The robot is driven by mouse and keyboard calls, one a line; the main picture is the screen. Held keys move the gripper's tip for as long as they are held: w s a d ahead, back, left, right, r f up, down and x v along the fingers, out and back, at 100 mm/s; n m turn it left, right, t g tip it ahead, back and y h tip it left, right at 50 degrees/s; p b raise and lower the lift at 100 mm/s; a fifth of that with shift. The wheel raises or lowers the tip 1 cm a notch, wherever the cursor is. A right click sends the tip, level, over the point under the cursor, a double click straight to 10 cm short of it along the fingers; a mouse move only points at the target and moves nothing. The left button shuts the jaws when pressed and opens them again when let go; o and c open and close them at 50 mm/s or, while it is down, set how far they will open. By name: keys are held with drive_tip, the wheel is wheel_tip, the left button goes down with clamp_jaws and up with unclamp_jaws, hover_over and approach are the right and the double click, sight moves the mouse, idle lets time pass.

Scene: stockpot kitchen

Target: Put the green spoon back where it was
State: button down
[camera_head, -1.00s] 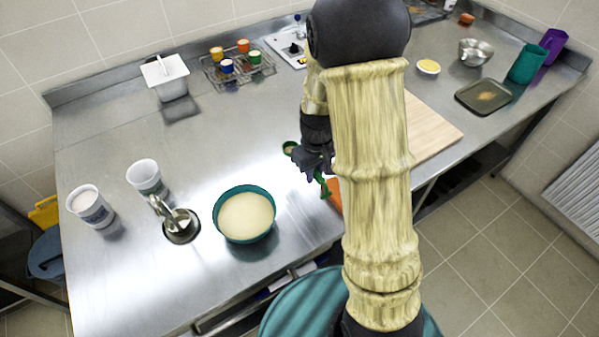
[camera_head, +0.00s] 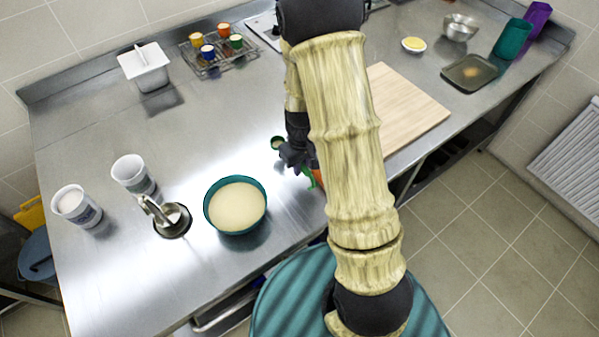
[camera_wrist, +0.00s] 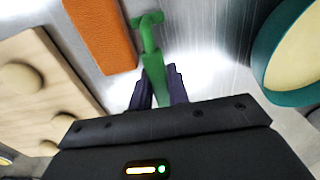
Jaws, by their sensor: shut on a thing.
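My gripper (camera_head: 296,158) is over the front part of the steel counter, right of the teal bowl. In the wrist view my gripper (camera_wrist: 158,92) is shut on the green spoon (camera_wrist: 153,62), whose handle end points away from the jaws. In the head view the spoon's bowl end (camera_head: 278,143) shows left of the jaws and its handle (camera_head: 312,178) below them. My arm hides part of the area around the jaws. I cannot tell exactly how high the spoon is above the counter.
The teal bowl (camera_head: 207,212) of pale food stands left of my gripper. An orange block-like thing (camera_wrist: 103,32) lies beside the spoon, near the wooden cutting board (camera_head: 405,110). A metal ladle in a holder (camera_head: 172,222) and two white tubs (camera_head: 75,205) stand at left.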

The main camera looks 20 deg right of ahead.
sight(301, 182)
drive_tip(key=shift+s, duration=0.15)
drive_tip(key=shift+f, duration=0.1)
drive_tip(key=shift+f+p, duration=0.3)
drive_tip(key=shift+f, duration=1.75)
drive_tip(key=shift+f, duration=0.15)
drive_tip(key=c, duration=1.3)
unclamp_jaws()
drive_tip(key=shift+c, duration=0.2)
wheel_tip(301, 182, up, 12)
drive_tip(key=shift+r+b, duration=0.15)
drive_tip(key=shift+b, duration=0.65)
